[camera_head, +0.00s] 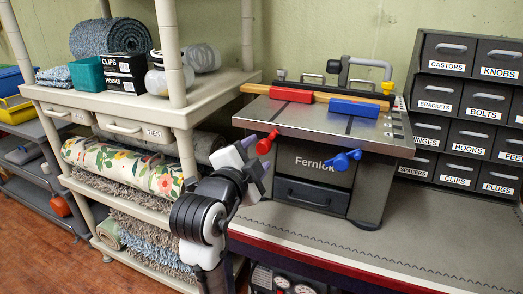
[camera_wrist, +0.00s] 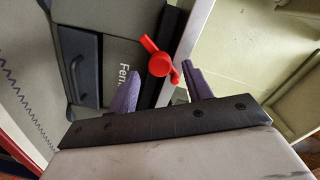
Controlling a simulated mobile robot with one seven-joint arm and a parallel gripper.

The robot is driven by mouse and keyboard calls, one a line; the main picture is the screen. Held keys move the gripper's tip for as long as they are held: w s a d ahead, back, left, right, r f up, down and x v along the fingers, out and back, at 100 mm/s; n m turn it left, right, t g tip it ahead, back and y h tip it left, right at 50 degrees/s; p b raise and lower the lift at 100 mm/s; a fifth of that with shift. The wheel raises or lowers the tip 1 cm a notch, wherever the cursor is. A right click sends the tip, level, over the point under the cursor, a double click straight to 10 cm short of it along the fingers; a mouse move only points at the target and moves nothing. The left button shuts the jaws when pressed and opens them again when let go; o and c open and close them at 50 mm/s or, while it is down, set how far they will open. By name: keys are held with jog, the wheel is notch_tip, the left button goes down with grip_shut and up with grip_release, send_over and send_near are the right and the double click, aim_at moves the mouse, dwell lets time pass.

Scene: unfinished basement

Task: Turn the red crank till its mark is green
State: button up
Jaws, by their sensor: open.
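The red crank (camera_head: 265,144) sits at the left front of the grey Fernick machine (camera_head: 362,196). In the wrist view the red crank (camera_wrist: 160,64) shows a round hub, an arm up to the left and a knob at lower right. My gripper (camera_head: 256,158) is open beside the crank, just below and left of it in the head view. In the wrist view my gripper (camera_wrist: 163,72) has its purple fingers apart, with the crank beyond and between their tips. I cannot tell if they touch it. No coloured mark can be made out.
A blue crank (camera_head: 342,160) sits on the machine's front, right of the red one. A dark drawer (camera_head: 312,196) lies below. A cream shelf (camera_head: 200,112) with rolled rugs stands close on the left. Labelled drawers (camera_head: 465,110) stand at right. The bench (camera_head: 440,230) front right is clear.

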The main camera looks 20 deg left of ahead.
jog(key=s+b, duration=0.5)
jog(key=s, duration=0.4)
jog(key=shift+s+r, duration=0.2)
jog(key=shift+s, duration=0.2)
jog(key=shift+a, duration=0.1)
dwell(0.3)
